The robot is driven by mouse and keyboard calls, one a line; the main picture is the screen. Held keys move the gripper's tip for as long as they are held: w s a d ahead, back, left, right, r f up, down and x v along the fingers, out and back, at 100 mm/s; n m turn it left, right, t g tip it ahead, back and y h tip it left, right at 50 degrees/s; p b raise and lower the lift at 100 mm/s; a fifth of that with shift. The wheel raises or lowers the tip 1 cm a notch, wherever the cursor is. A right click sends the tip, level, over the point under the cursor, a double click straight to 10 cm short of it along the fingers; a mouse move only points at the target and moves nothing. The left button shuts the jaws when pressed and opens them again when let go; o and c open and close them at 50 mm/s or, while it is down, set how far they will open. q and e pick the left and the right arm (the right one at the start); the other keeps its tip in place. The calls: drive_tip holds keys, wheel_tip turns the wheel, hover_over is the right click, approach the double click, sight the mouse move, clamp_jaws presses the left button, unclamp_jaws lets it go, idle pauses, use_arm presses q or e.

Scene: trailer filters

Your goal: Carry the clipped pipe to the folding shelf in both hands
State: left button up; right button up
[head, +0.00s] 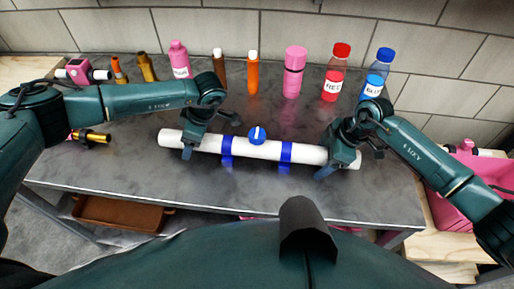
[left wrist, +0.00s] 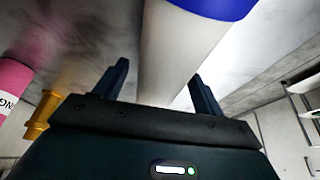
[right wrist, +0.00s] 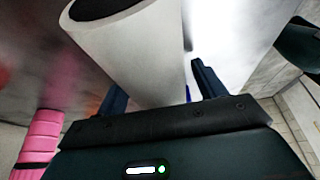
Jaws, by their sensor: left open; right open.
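A white pipe (head: 258,149) with two blue clips (head: 286,152) and a blue round knob (head: 257,133) lies across the grey metal table. My left gripper (head: 190,147) is open over the pipe near its left end. In the left wrist view the pipe (left wrist: 180,50) runs between the open fingers (left wrist: 160,85). My right gripper (head: 332,165) is open at the pipe's right end. In the right wrist view the pipe (right wrist: 135,50) lies between the open fingers (right wrist: 155,85), with its dark hollow end showing. Whether the fingers touch the pipe is unclear. I cannot identify a folding shelf.
Several bottles line the table's back edge, including a red one (head: 334,75), a blue one (head: 376,80) and a pink one (head: 293,72). A yellow fitting (head: 91,136) lies at left. A pink bin (head: 470,185) stands at right. The table's front strip (head: 230,190) is clear.

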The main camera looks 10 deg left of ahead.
use_arm(q)
drive_tip(key=shift+a+f, duration=0.1)
drive_tip(key=shift+f, duration=0.1)
use_arm(e)
drive_tip(key=shift+a+f, duration=0.1)
drive_tip(key=shift+f, duration=0.1)
use_arm(q)
drive_tip(key=shift+c, duration=0.4)
use_arm(e)
drive_tip(key=shift+c, duration=0.4)
use_arm(q)
drive_tip(key=c, duration=1.4)
use_arm(e)
drive_tip(key=c, duration=1.4)
